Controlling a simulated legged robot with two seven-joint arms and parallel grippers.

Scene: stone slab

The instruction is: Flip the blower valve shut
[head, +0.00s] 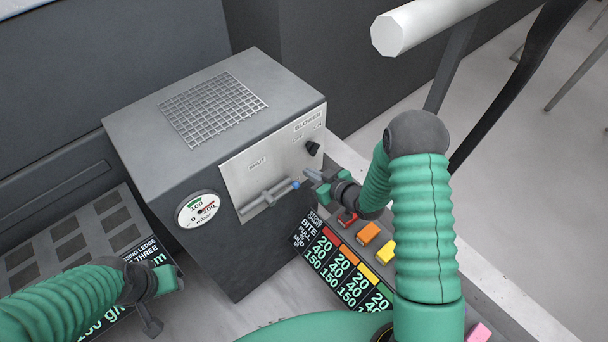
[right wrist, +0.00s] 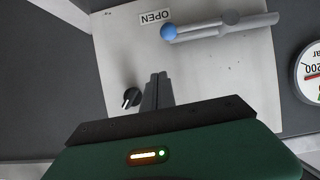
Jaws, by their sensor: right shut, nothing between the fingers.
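The blower valve (head: 265,197) is a grey lever with a blue ball tip on the light front panel (head: 235,165) of a dark grey box. Its blue tip points right in the head view. In the right wrist view the lever (right wrist: 225,27) has its blue ball beside the OPEN label (right wrist: 149,17).
A black blower knob (head: 312,148) sits close above my right gripper. A round gauge (head: 197,209) is on the box's left. Coloured blocks (head: 367,234) stand on a labelled board below. A white rail (head: 425,22) crosses the upper right.

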